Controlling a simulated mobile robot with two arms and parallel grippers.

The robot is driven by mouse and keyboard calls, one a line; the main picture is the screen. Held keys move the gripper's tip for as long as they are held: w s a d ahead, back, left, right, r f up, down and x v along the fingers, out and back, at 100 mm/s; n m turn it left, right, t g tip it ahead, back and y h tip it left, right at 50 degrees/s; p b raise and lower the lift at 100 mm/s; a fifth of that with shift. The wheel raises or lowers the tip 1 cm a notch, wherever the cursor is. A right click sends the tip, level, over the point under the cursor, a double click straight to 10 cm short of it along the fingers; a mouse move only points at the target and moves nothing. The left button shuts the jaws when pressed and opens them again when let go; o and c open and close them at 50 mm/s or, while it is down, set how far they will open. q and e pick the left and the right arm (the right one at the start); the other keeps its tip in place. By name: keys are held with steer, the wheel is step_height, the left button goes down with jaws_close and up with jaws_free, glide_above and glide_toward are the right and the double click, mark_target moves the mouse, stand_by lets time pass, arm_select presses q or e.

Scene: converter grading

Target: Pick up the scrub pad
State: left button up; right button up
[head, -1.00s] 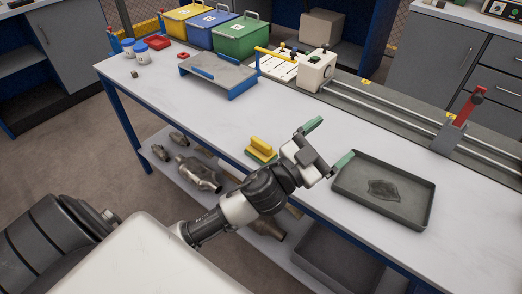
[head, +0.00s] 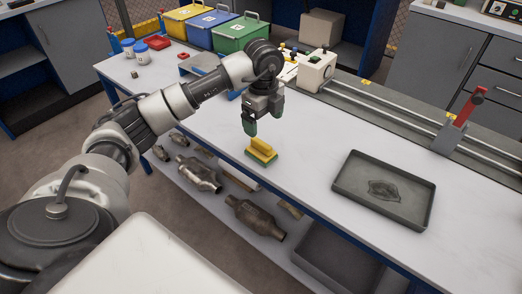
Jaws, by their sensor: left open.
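The scrub pad (head: 261,152) has a yellow handle on a green base. It lies on the white workbench (head: 310,130) near its front edge, left of the dark tray. My left gripper (head: 257,123) points down above and slightly behind the pad, with its green-tipped fingers apart from it. The gripper is open and empty. My right gripper does not show.
A dark tray (head: 407,215) with a dark stain stands to the right. A rail fixture (head: 400,110) runs along the back. A grey-blue stand (head: 196,64) is partly behind my left arm. Colored bins (head: 241,36) stand at the back left. Metal converters (head: 255,216) lie on the lower shelf.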

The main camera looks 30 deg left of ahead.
mark_target(261, 141)
arm_select(q)
step_height(261, 141, down, 5)
steer(key=shift+a+f, duration=0.15)
steer(key=f, duration=0.5)
steer(key=shift+a+f+p, duration=0.1)
steer(key=shift+a+p, duration=0.1)
steer(key=shift+p, duration=0.2)
steer(key=c, duration=1)
